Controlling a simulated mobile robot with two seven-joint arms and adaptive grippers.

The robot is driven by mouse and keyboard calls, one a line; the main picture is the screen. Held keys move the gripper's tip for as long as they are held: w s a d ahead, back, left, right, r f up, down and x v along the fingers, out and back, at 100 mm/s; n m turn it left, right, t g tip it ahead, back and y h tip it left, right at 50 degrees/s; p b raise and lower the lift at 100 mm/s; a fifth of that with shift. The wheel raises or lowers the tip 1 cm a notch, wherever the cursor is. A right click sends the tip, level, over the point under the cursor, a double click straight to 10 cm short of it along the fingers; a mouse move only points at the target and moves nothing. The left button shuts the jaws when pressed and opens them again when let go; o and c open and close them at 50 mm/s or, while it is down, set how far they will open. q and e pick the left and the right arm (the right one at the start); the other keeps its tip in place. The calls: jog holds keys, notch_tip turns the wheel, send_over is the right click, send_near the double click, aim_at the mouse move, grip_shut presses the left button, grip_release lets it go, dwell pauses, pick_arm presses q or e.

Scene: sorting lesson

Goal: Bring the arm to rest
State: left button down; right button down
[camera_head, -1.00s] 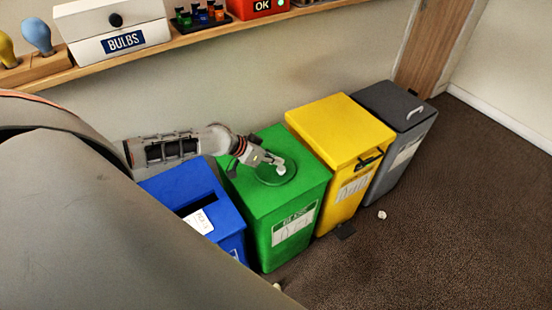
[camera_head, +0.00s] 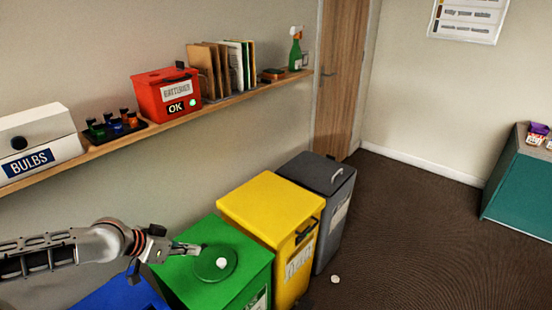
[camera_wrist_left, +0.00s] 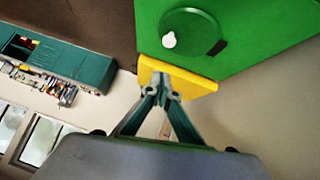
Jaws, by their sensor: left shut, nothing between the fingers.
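My left gripper (camera_head: 196,248) reaches in from the left, shut and empty, over the left back part of the green bin (camera_head: 240,246). Its fingertips also show in the left wrist view (camera_wrist_left: 160,90). They are apart from the small white knob-like piece (camera_head: 221,263) on the bin's round green lid. This white piece also shows in the left wrist view (camera_wrist_left: 169,40). My right gripper is in neither view.
A blue bin (camera_head: 122,297) stands below the arm; yellow (camera_head: 268,203) and grey (camera_head: 318,175) bins stand beyond the green one. A shelf (camera_head: 150,133) holds a bulbs box (camera_head: 40,145) and a red batteries box (camera_head: 166,94). A small white scrap (camera_head: 335,279) lies on the open floor.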

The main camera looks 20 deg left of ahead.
pick_arm(q)
jog(key=s+d+f+m+t+h, duration=0.1)
jog(key=s+d+f, duration=0.2)
jog(key=d+f, duration=0.3)
jog(key=s+d+f+t, duration=0.1)
jog(key=s+d+f, duration=0.25)
jog(key=d, duration=0.45)
jog(key=s+d+f+y, duration=0.3)
jog(key=s+f, duration=0.4)
jog(key=s, duration=0.4)
jog(key=shift+d+n+t+y, duration=0.3)
jog(key=shift+d+n, duration=0.1)
jog(key=shift+d, duration=0.05)
